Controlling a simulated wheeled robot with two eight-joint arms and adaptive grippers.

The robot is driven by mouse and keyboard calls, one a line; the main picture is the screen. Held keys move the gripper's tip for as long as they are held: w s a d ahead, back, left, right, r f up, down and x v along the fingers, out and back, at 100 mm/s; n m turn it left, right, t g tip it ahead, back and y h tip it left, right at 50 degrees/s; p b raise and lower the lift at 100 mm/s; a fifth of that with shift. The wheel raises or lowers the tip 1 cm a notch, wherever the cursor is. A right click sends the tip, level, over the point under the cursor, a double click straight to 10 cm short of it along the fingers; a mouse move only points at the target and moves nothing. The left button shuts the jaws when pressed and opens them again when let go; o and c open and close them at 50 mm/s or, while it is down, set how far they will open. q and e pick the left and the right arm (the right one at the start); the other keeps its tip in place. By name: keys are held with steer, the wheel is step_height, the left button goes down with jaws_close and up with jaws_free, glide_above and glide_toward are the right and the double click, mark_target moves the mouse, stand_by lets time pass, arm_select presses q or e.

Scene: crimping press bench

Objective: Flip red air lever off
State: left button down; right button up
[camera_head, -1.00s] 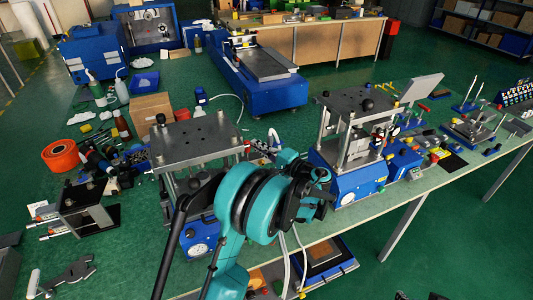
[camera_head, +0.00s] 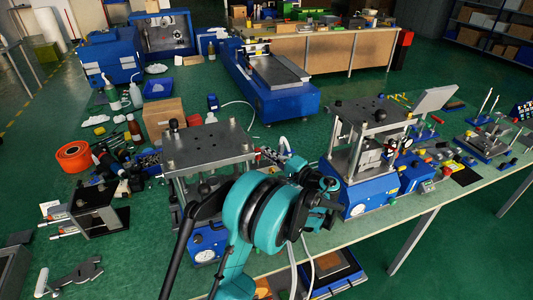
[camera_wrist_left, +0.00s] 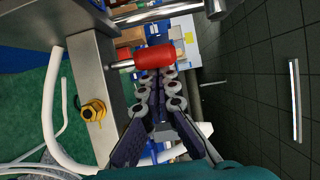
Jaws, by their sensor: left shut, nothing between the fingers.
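In the left wrist view a red cylindrical lever handle (camera_wrist_left: 153,57) sits on a short metal stem beside a grey metal plate. My left gripper (camera_wrist_left: 165,80) is shut with nothing between its fingers. Its fingertips lie close to the red handle, near its underside in the picture; I cannot tell whether they touch it. In the head view the left gripper (camera_head: 326,200) is between the two presses, and the teal arm hides part of the left one. I cannot make out the red lever there. My right gripper is not in view.
The left press (camera_head: 205,145) and right press (camera_head: 370,112) stand on the green bench. A brass fitting (camera_wrist_left: 93,110) and a white hose (camera_wrist_left: 50,110) are beside the gripper in the wrist view.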

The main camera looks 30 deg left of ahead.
mark_target(271, 166)
arm_select(q)
steer(key=shift+s+d+f+b, duration=0.15)
steer(key=shift+s+d+b, duration=0.15)
steer(key=shift+s+d, duration=0.15)
stand_by(0.6)
steer(key=shift+s+d+f+b, duration=0.85)
steer(key=shift+d+f+b, duration=0.15)
steer(key=shift+d+f, duration=0.05)
steer(key=shift+d, duration=0.1)
steer(key=shift+s+d, duration=0.1)
steer(key=shift+d, duration=0.25)
steer(key=v, duration=1.1)
